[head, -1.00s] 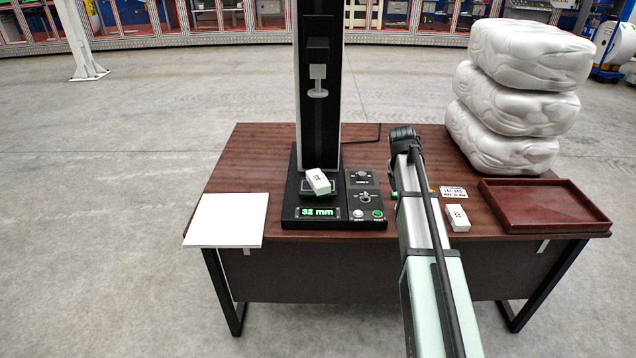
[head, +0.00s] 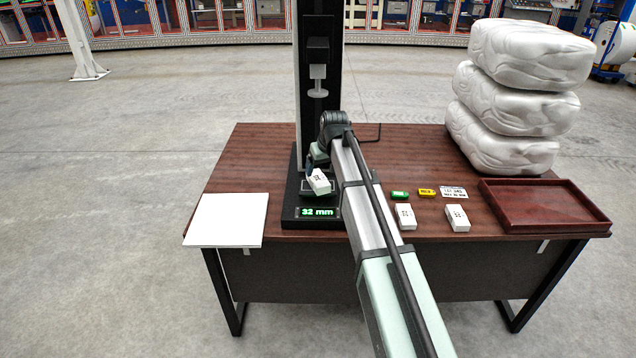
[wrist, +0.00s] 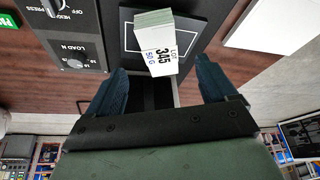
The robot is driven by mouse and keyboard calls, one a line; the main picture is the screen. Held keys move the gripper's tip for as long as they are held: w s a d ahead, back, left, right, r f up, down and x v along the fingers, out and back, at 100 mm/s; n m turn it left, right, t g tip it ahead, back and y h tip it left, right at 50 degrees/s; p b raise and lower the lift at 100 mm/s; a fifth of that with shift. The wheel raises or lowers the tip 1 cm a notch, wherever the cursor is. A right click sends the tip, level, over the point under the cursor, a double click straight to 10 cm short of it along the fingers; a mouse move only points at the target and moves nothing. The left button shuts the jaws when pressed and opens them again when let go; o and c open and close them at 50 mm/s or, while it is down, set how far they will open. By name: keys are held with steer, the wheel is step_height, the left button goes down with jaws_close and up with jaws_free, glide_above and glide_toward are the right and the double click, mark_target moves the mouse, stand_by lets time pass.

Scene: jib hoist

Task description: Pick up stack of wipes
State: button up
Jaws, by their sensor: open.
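The stack of wipes (head: 319,182) is a small white block with a printed label, lying at an angle on the black platform of the tester. In the wrist view the stack (wrist: 155,42) shows pale green layers and a white label reading "LOT 345 50 G". My gripper (wrist: 161,68) is open, with one dark blue finger on each side of the view. The stack lies just ahead of and between the fingertips, and nothing is gripped. In the head view my gripper is mostly hidden by my own arm beside the stack.
The tester (head: 320,60) has a tall column and a plunger above the platform; its display (head: 318,212) reads "32 mm". A white sheet (head: 226,218) lies left. Two labelled white blocks (head: 405,216) (head: 457,218), a tray (head: 545,205) and white bales (head: 525,95) are right.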

mark_target(319, 179)
steer(key=shift+x, duration=3.9)
steer(key=c, duration=1.2)
